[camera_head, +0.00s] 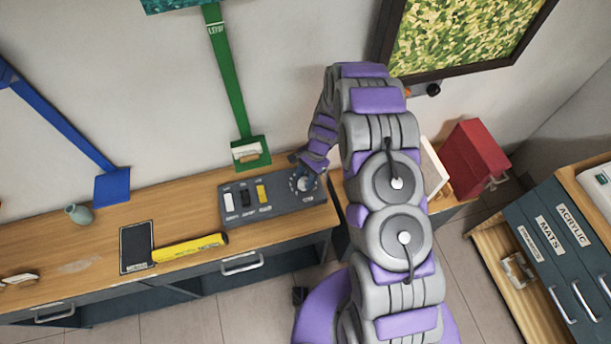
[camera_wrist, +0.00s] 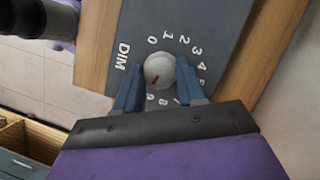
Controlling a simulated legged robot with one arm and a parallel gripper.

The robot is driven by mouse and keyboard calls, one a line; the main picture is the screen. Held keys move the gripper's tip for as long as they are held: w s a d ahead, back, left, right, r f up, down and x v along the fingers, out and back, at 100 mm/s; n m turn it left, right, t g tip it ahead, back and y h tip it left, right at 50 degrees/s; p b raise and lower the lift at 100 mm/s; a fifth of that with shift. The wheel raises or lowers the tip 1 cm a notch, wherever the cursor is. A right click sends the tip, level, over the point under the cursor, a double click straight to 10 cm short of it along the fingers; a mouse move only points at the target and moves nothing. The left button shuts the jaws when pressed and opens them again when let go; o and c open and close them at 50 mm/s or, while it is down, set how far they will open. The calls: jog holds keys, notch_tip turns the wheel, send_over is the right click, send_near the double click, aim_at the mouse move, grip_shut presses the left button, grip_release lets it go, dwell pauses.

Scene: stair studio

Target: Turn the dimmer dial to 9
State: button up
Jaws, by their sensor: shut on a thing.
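The dimmer dial (camera_wrist: 160,68) is a round, light grey knob on a dark panel marked DIM, with numbers around it. Its red mark points to the lower left in the wrist view, toward the left finger. Numbers 0 to 4 show clearly; the lower ones are partly hidden by my fingers. My gripper (camera_wrist: 159,76) has its two blue fingers on either side of the knob, shut on it. In the head view, the dial (camera_head: 303,182) sits at the right end of the switch panel (camera_head: 282,207), with my gripper (camera_head: 301,170) over it.
The panel lies on a wooden counter (camera_head: 190,205) against the wall. A yellow tool (camera_head: 190,247), a dark tablet-like board (camera_head: 136,247) and a small green vase (camera_head: 78,213) lie to its left. A green wall slider (camera_head: 251,153) is behind it. A red box (camera_head: 470,160) stands at right.

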dwell(0.3)
jog(key=o, duration=1)
jog(key=shift+a, duration=0.2)
jog(key=shift+d, duration=0.1)
jog(key=shift+v, duration=8.6)
jog(key=shift+r, duration=0.1)
